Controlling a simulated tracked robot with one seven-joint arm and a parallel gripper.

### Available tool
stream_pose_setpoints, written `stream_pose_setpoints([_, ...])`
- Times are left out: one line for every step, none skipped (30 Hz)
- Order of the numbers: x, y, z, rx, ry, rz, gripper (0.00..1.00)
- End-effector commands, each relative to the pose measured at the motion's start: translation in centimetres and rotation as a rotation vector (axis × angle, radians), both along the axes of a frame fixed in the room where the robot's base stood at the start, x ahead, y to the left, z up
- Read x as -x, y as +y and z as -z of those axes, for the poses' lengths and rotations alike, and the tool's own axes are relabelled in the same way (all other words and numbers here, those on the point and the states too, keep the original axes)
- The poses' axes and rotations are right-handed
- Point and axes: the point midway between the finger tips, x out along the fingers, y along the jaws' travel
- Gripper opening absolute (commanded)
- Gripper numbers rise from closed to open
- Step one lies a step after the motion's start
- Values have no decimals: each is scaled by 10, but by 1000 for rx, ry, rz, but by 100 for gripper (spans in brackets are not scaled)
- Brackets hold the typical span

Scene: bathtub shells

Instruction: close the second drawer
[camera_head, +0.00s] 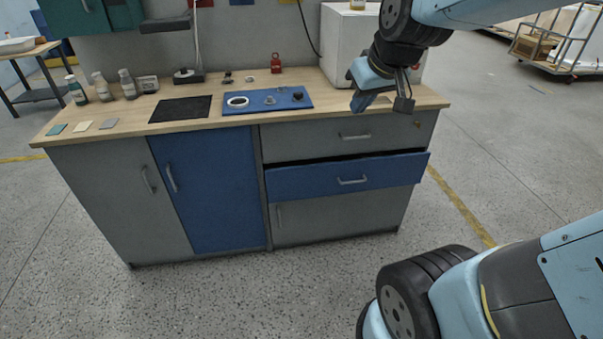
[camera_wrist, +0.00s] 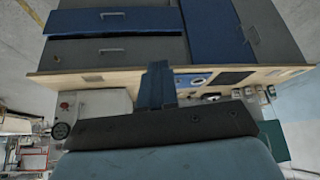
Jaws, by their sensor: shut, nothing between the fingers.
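The second drawer (camera_head: 347,178) has a blue front and stands a little out from the cabinet, with a dark gap along its top edge. Its handle (camera_head: 352,181) is a pale horizontal bar. The grey top drawer (camera_head: 350,139) above it looks flush. In the wrist view the blue drawer front (camera_wrist: 115,21) shows at the top left, upside down. My gripper (camera_head: 372,104) hangs above the right end of the worktop, apart from the blue drawer. In the wrist view the fingers (camera_wrist: 158,68) are together, with nothing held.
A white box (camera_head: 345,50) stands behind my gripper. The floor in front of the cabinet (camera_head: 250,300) is clear.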

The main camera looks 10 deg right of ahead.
Motion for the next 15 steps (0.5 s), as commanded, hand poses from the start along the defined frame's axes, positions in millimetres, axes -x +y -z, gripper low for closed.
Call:
stream_pose_setpoints([-15,4,9,7,2,-29,0])
stream_pose_setpoints([-24,6,14,11,-3,-43,0])
stream_pose_setpoints([-35,8,20,18,-10,-63,0])
stream_pose_setpoints([-43,10,25,24,-14,-79,0])
stream_pose_setpoints([-51,12,30,32,-19,-94,0])
stream_pose_setpoints([-61,14,37,40,-24,-112,0])
stream_pose_setpoints([-69,16,43,49,-29,-126,0])
stream_pose_setpoints([-77,18,49,57,-34,-140,0])
stream_pose_setpoints([-87,21,56,70,-40,-158,0])
stream_pose_setpoints([-94,22,62,80,-46,-171,0])
stream_pose_setpoints([-102,24,69,92,-50,-184,0])
stream_pose_setpoints([-111,26,78,107,-56,-201,0])
stream_pose_setpoints([-118,28,85,118,-59,-214,0])
stream_pose_setpoints([-124,29,91,132,-64,-226,0])
stream_pose_setpoints([-133,31,101,152,-69,-243,0])
